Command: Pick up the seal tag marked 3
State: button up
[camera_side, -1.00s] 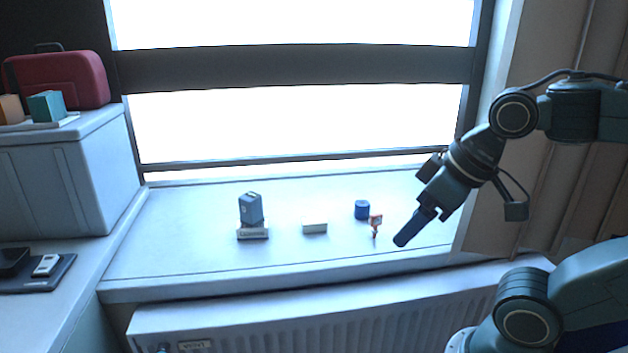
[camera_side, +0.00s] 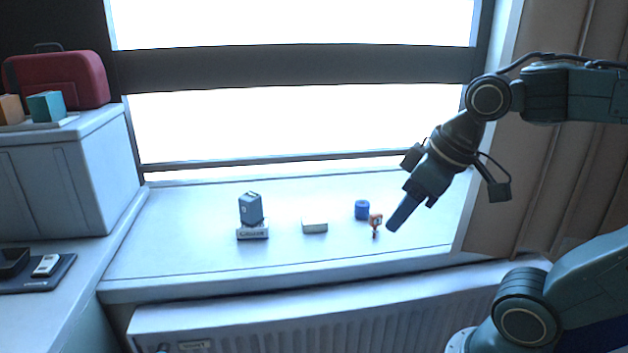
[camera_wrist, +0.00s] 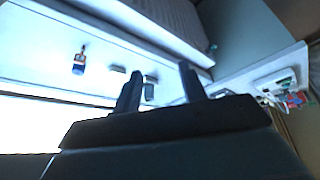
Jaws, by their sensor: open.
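A small orange-red tag (camera_side: 375,219) with a pale mark and a dark lower part stands on the windowsill in the side view. Its number is too small to read, so I cannot tell if it is the one marked 3. My gripper (camera_side: 391,228) points down and left just right of the tag, apart from it. In the wrist view my gripper (camera_wrist: 160,68) shows two separated fingers, open with nothing between the tips. A small blue, white and orange thing (camera_wrist: 79,62) lies left of the fingers there; I cannot tell what it is.
A blue cylinder (camera_side: 362,210) stands just behind the tag. Left of it are a white block (camera_side: 315,227) and a blue-grey canister (camera_side: 251,209) on a labelled base (camera_side: 253,232). The windowsill (camera_side: 180,250) is clear at left. A ribbed radiator (camera_side: 330,320) is below.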

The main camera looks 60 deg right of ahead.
jog(key=w+d+r+n+g, duration=0.1)
jog(key=w+d+n, duration=0.25)
jog(key=w, duration=0.35)
jog(key=n+g+y, duration=0.1)
jog(key=n+y, duration=0.3)
jog(key=n, duration=0.2)
send_over(377, 215)
jog(key=s+d, duration=0.3)
jog(key=d, duration=0.1)
notch_tip(377, 215, down, 12)
jog(key=shift+w+a+r, duration=0.1)
jog(key=shift+w+a, duration=0.05)
jog(key=shift+w, duration=0.1)
jog(key=x, duration=0.8)
jog(key=shift+s, duration=0.15)
jog(key=shift+f, duration=0.35)
jog(key=shift+f, duration=0.1)
